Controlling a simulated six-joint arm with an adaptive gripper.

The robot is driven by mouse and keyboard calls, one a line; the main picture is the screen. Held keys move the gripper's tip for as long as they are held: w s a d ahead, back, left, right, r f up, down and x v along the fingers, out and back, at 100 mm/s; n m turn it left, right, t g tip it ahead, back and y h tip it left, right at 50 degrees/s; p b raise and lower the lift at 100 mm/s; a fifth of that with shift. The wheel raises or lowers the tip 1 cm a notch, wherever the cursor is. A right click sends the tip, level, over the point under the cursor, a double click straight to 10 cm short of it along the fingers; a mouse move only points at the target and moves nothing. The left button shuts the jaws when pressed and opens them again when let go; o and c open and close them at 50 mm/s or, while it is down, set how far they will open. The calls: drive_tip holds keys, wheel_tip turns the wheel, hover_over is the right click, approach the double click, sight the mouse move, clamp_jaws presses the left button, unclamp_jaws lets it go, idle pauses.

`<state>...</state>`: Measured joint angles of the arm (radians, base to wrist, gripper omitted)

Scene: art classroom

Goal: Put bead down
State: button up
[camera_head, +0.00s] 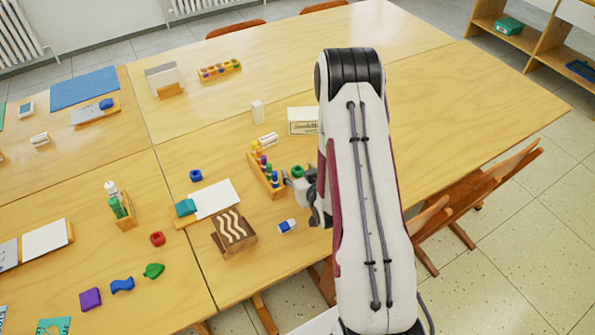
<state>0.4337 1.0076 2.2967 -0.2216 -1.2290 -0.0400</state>
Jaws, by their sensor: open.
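My gripper (298,182) is open at the middle of the table, low near the tabletop, partly hidden behind my own arm. A green bead (298,171) shows right at its fingers; I cannot tell whether they touch it or whether it rests on the table. A blue bead (196,175) stands to the left on the table, and a red bead (157,239) lies farther left and nearer. A wooden rack (274,188) with several coloured pegs or beads stands just left of my gripper.
Close by are a blue-and-white eraser (287,226), a brown block with wavy lines (233,233), a white card (217,199) and a white box (303,121). A bottle in a wooden holder (122,208) stands left. The table's right part (450,110) is clear.

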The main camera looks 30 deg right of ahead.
sight(299, 172)
drive_tip(key=shift+w+f, duration=0.1)
drive_tip(key=shift+w, duration=0.1)
idle(0.4)
drive_tip(key=c, duration=1.1)
drive_tip(key=shift+r, duration=4.95)
